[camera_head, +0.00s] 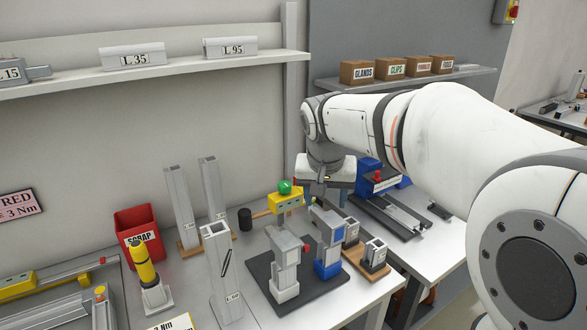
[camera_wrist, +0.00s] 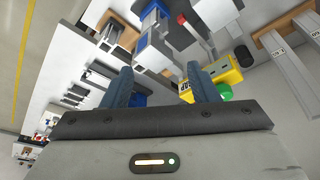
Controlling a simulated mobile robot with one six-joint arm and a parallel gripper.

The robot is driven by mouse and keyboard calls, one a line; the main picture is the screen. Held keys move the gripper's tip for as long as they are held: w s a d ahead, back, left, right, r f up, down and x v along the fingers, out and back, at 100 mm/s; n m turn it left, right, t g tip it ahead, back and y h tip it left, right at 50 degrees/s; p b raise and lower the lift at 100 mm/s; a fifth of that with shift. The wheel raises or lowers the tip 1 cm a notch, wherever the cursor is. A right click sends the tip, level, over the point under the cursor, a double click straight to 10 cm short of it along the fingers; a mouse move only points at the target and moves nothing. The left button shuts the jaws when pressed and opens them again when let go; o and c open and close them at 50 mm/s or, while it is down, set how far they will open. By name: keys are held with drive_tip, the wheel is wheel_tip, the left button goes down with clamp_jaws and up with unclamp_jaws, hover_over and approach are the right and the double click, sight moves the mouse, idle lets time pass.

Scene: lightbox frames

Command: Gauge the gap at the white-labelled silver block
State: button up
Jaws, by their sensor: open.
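The silver block with a white lower part (camera_head: 285,283) stands upright on a dark mat (camera_head: 328,286) in the head view. A similar silver block with a blue lower part (camera_head: 327,266) stands to its right. In the wrist view, the blue-marked block (camera_wrist: 155,52) lies beyond the fingertips, and the white-marked block (camera_wrist: 216,14) seems to be the one to its right. My gripper (camera_wrist: 160,82) is open, its two dark blue fingers apart with nothing seen held. In the head view it is above and behind the blocks, partly hidden. The gap on the white-marked block cannot be made out.
A yellow device with a green top (camera_head: 286,200) stands close behind the blocks. A tall silver column (camera_head: 222,270) and a yellow-and-black tool (camera_head: 148,270) stand left, near a red scrap bin (camera_head: 139,226). Small blocks on a wooden base (camera_head: 374,262) sit right.

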drive_tip(key=m+p, duration=0.1)
approach(285, 184)
drive_tip(key=f, duration=0.1)
drive_tip(key=shift+t, duration=0.4)
drive_tip(key=x, duration=0.8)
drive_tip(key=shift+p, duration=0.4)
drive_tip(key=shift+s, duration=0.1)
drive_tip(key=shift+c, duration=0.2)
clamp_jaws()
